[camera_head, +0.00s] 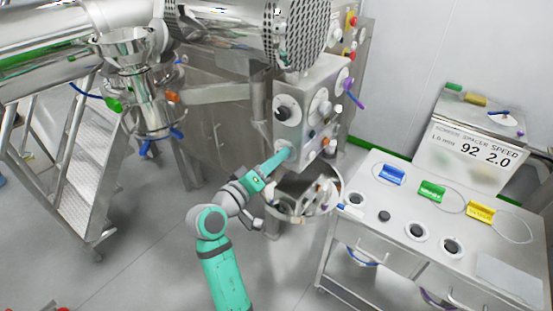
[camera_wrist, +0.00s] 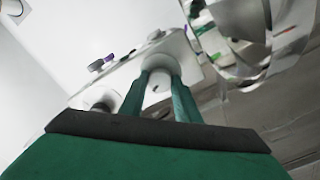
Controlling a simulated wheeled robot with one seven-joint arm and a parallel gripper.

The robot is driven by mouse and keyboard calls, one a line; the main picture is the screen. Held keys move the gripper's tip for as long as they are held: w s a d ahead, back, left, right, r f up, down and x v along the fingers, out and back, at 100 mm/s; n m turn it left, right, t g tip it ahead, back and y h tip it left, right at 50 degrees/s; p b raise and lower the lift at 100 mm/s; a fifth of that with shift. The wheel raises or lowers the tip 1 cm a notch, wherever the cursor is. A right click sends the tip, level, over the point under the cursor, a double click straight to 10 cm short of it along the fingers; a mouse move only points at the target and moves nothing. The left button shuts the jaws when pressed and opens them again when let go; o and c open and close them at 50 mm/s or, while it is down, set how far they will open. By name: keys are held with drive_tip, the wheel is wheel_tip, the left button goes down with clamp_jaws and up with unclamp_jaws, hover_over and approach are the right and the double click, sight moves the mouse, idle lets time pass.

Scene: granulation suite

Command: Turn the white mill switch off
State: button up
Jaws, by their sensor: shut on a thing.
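The mill's grey control box (camera_head: 312,105) stands at the centre of the head view, with several knobs and buttons on its faces. My gripper (camera_head: 281,156) reaches its lower left face. In the wrist view my gripper (camera_wrist: 160,84) has its two green fingers on either side of a white switch (camera_wrist: 158,86), which sits on a pale round base on the box. The fingers are shut on this switch. In the head view the fingers mostly hide it. I cannot read its marked position.
A black-centred dial (camera_head: 283,112) sits above my gripper on the box. A round metal bowl (camera_head: 306,212) stands close below and right of my gripper. A table (camera_head: 385,215) with coloured tags and round holes is at the right.

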drive_tip(key=shift+n, duration=2)
drive_tip(key=o, duration=1)
drive_tip(key=shift+o, duration=0.2)
drive_tip(key=shift+a, duration=0.1)
drive_tip(key=v, duration=1)
drive_tip(key=shift+s+a, duration=0.15)
drive_tip(key=shift+s, duration=0.2)
